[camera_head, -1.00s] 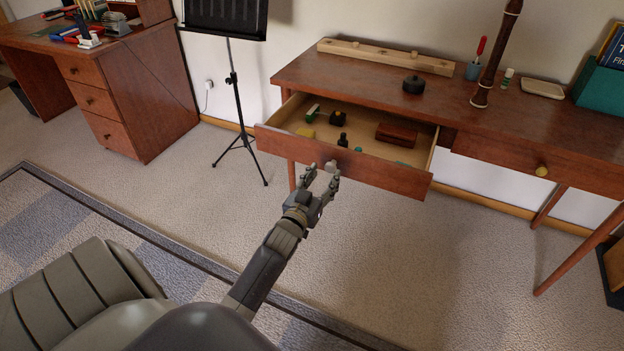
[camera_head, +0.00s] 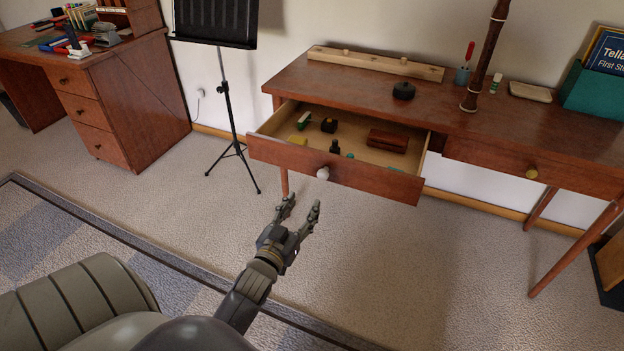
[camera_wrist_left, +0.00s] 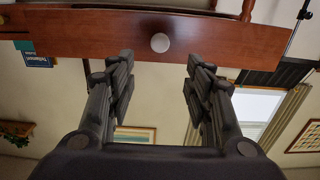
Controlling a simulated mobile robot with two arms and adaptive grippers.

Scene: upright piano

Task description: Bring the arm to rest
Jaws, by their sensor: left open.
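My left gripper (camera_head: 299,211) is open and empty. It is held over the carpet in front of the open desk drawer (camera_head: 378,180), apart from its pale round knob (camera_head: 323,173). In the left wrist view the open fingers (camera_wrist_left: 158,80) stand on either side below the knob (camera_wrist_left: 160,42), with a gap to the drawer front (camera_wrist_left: 230,40). My right gripper is not in view.
The pulled-out drawer holds a brown box (camera_head: 388,141) and several small items. A music stand (camera_head: 228,100) stands left of the desk (camera_head: 450,110). A second desk with drawers (camera_head: 130,100) is at the far left. Carpet (camera_head: 400,270) is clear at front right.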

